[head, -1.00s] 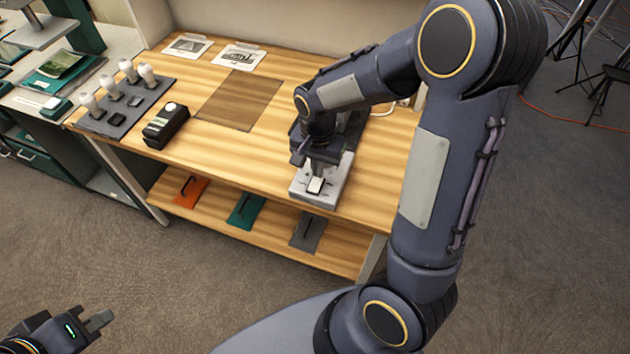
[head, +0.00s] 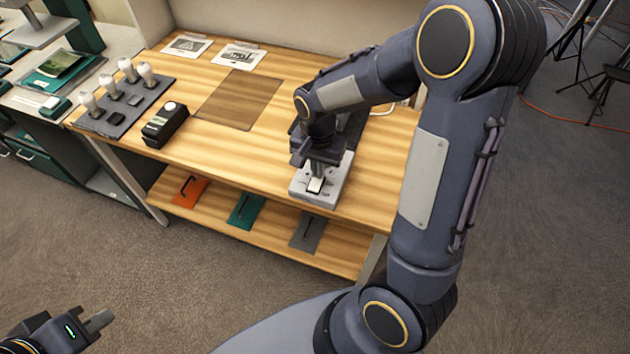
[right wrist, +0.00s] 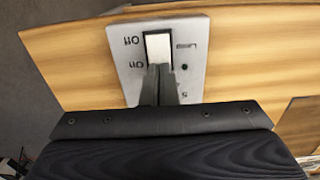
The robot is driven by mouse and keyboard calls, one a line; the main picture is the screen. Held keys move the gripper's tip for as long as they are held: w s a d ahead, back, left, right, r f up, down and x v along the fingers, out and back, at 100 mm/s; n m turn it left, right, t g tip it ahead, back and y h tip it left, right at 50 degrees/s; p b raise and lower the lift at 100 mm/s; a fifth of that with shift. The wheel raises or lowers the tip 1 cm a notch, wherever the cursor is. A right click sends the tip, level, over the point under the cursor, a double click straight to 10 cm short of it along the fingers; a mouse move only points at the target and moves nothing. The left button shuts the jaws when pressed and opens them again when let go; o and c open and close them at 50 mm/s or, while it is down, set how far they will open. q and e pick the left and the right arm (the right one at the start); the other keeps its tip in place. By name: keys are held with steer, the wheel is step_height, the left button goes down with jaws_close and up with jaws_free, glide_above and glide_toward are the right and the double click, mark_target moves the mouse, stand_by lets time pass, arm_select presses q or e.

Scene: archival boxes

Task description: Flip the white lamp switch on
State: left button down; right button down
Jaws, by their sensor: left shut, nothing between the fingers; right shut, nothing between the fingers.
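The white lamp switch (head: 315,185) is a white rocker in a dark frame on a light grey plate (head: 301,188), at the front right of the wooden table. My right gripper (head: 318,172) is shut and points down at the switch. In the right wrist view its closed fingertips (right wrist: 159,70) overlap the rocker's lower edge; I cannot tell whether they touch it. My left gripper (head: 98,320) is shut and empty at the lower left, away from the table.
A black box with a round white top (head: 165,126) and a grey tray with white bulbs (head: 108,118) stand on the left of the table. Two printed cards (head: 238,56) lie at the back. The shelf below holds orange, green and grey folders (head: 246,210).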

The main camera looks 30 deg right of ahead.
steer(key=shift+f+b, duration=0.45)
steer(key=shift+f, duration=0.15)
step_height(320, 180, up, 7)
steer(key=p, duration=0.6)
steer(key=shift+r, duration=0.1)
stand_by(0.7)
steer(key=s+a+r+n+t+y, duration=0.2)
steer(key=s+r+n, duration=0.2)
steer(key=s+r, duration=0.2)
steer(key=s+a+r+n+t+y, duration=0.1)
steer(key=s+a+r+n+t, duration=0.1)
steer(key=s, duration=0.9)
step_height(320, 180, up, 4)
steer(key=shift+f+n+t+y, duration=0.1)
steer(key=shift+n+t+y, duration=0.3)
steer(key=shift+n+t, duration=0.6)
